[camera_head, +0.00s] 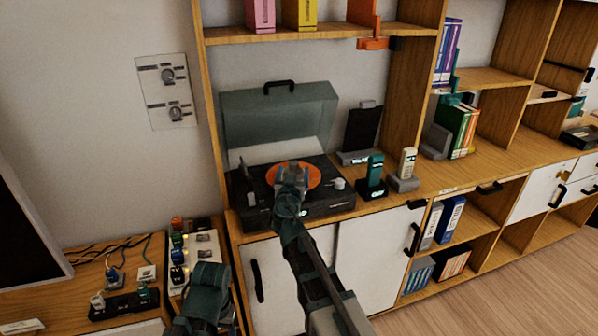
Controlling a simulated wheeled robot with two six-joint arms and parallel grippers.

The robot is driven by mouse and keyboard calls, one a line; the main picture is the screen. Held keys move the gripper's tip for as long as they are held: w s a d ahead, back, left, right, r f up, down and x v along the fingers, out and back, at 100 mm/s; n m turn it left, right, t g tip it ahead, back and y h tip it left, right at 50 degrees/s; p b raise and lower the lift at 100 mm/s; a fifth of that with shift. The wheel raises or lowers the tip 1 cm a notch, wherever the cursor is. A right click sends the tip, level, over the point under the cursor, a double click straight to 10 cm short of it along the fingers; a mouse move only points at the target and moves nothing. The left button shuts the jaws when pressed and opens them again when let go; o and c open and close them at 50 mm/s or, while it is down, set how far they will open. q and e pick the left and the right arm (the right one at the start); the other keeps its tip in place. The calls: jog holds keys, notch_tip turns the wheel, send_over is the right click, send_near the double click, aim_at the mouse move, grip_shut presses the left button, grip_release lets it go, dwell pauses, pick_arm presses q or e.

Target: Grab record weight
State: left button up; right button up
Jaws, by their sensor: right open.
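The record player (312,208) is a dark box on the wooden cabinet, with its grey-green lid (280,115) raised. An orange record (312,176) lies on it. My right gripper (290,170) is over the record and open; its jaws and wrist cover the middle of the record. A small pale round piece (339,184) sits on the right of the player's deck; I cannot tell whether it is the record weight. No record weight shows clearly at the record's middle, which is hidden. Part of my left arm shows at the bottom left, without its gripper.
Two handsets, a teal one (375,172) and a pale one (407,162), stand right of the player. A dark upright panel (361,130) is behind them. A shelf (330,34) runs above the lid. Books (458,130) stand farther right.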

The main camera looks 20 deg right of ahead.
jog(key=shift+w+d, duration=0.2)
jog(key=shift+w, duration=0.5)
jog(key=shift+s, duration=0.1)
jog(key=shift+c, duration=0.2)
jog(key=shift+s+r, duration=0.1)
grip_shut()
